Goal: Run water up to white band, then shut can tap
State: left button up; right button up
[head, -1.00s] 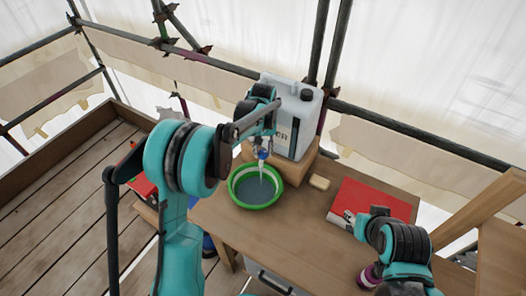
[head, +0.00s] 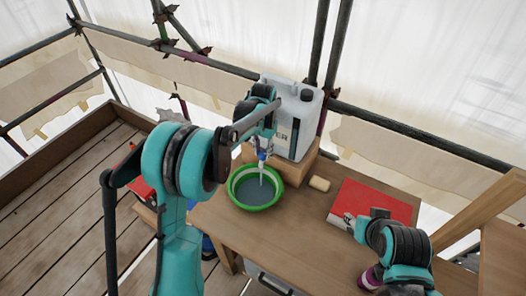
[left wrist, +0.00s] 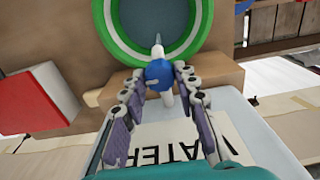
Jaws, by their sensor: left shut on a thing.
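The white water can (head: 306,112) stands on a wooden block on the table, with its blue tap (head: 263,155) facing the basin. My left gripper (head: 264,145) is at the tap; in the left wrist view its fingers close on the blue tap (left wrist: 159,73) from both sides. A pale stream (head: 262,176) runs from the spout into the green basin (head: 256,207). Grey water (left wrist: 185,22) fills the lower part of the basin. The white band (left wrist: 128,43) shows above the water, with a thin green strip seemingly between them.
A cream block (head: 319,184) lies right of the basin. A red book-like item (head: 375,200) lies further right, beside my right arm. A purple object (head: 371,277) is partly hidden by that arm. The wooden block (head: 300,166) supports the can. The table front is clear.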

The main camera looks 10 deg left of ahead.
aim_at(263, 153)
dwell(0.4)
pick_arm(q)
jog(key=o, duration=1.2)
jog(key=shift+c, duration=0.2)
jog(key=shift+r, duration=0.1)
notch_tip(263, 153, up, 12)
